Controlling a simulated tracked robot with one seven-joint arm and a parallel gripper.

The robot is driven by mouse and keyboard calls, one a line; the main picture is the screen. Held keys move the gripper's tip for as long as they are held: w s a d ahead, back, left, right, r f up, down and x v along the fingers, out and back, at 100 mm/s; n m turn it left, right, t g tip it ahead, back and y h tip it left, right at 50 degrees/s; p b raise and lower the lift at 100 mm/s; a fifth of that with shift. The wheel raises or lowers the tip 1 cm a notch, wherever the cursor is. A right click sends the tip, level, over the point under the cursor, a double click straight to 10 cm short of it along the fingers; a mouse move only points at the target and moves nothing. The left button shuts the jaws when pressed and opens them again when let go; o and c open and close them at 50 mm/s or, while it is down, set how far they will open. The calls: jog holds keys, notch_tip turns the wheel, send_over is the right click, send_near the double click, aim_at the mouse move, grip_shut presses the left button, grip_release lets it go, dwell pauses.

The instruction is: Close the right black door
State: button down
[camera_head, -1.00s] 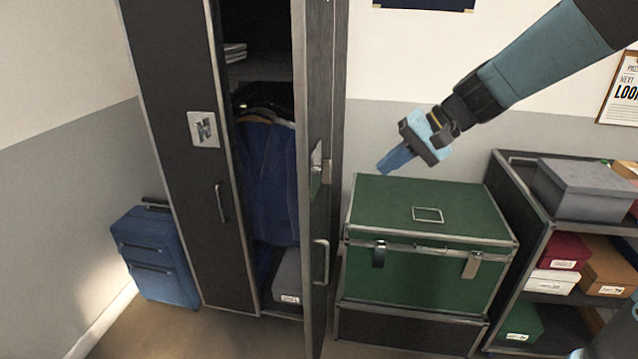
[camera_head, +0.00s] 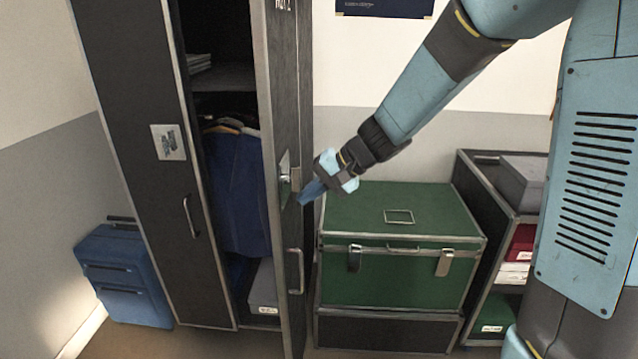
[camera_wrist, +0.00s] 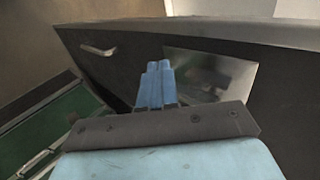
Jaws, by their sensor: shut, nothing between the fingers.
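The right black door (camera_head: 285,130) of the wardrobe stands open, swung out toward me, seen nearly edge-on in the head view. It has a metal plate and a handle (camera_head: 296,271). In the wrist view the door (camera_wrist: 135,65) fills much of the picture, with its plate (camera_wrist: 208,77) and handle (camera_wrist: 97,49) visible. My gripper (camera_head: 304,198) is shut and empty, just right of the door at plate height. In the wrist view its blue fingers (camera_wrist: 156,80) point toward the door, in front of the plate. I cannot tell whether they touch it.
The left black door (camera_head: 140,150) is shut. Inside the open side hang dark blue clothes (camera_head: 235,190), with a grey box (camera_head: 264,289) below. A green trunk (camera_head: 400,275) stands right of the door, beneath my arm. A shelf unit (camera_head: 479,185) is farther right; a blue suitcase (camera_head: 125,275) is at left.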

aim_at(281, 201)
jog(key=shift+w+a+r, duration=0.1)
jog(key=shift+a+r, duration=0.05)
jog(key=shift+a, duration=1.5)
